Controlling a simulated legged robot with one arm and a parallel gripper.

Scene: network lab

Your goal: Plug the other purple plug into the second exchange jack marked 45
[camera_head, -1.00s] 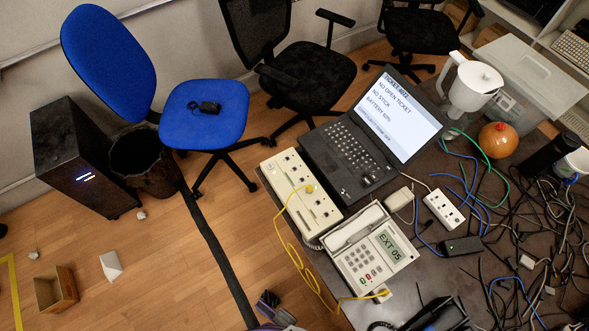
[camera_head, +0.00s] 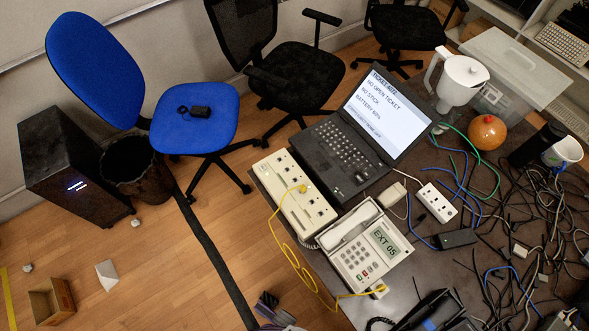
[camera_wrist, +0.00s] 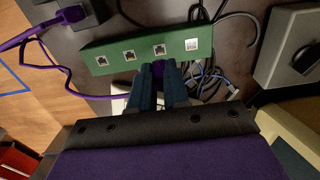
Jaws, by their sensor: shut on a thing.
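In the wrist view, my gripper (camera_wrist: 165,75) is shut on a purple plug, of which only a little purple (camera_wrist: 157,68) shows between the dark blue fingers. The fingertips are close against the lower edge of a green panel (camera_wrist: 112,49) with several jacks in a row. The jack at its right end looks whitish; the others are dark inside. I cannot read any number on it. A purple cable (camera_wrist: 60,91) runs to the left and up to another purple plug (camera_wrist: 72,14) at a dark thing above the panel. The fingers hide the held plug's tip.
In the head view, a cream jack box (camera_head: 294,191) with a yellow cable (camera_head: 285,248) stands beside a laptop (camera_head: 345,149) and a phone reading EXT 05 (camera_head: 366,252). Tangled cables (camera_head: 556,215) cover the table's right. In the wrist view, grey cables (camera_wrist: 206,83) lie right of the fingers.

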